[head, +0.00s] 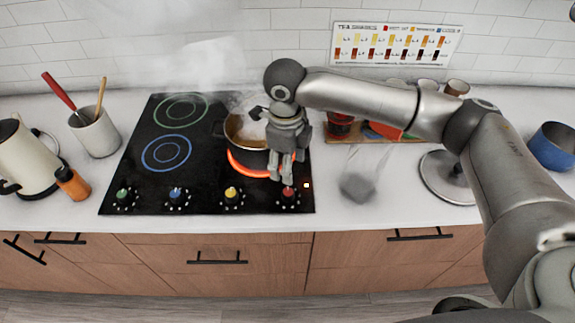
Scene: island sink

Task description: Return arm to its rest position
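My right arm comes in from the right and reaches across the counter to the stove. My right gripper (286,170) points down over the front right part of the black cooktop (138,170), just in front of the pot and above the red knob (289,192). No object shows in it. Its fingers look close together, but whether they are shut is unclear. The pot (232,140) sits on a glowing orange burner (240,166), partly hidden by the gripper, with steam rising. My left gripper is not in view.
A utensil cup (97,135), an orange bottle (72,184) and a kettle (25,155) stand left. Right are a blurred grey object (357,187), a lid (436,172), a blue pot (555,147) and jars (457,87). The front counter strip is mostly clear.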

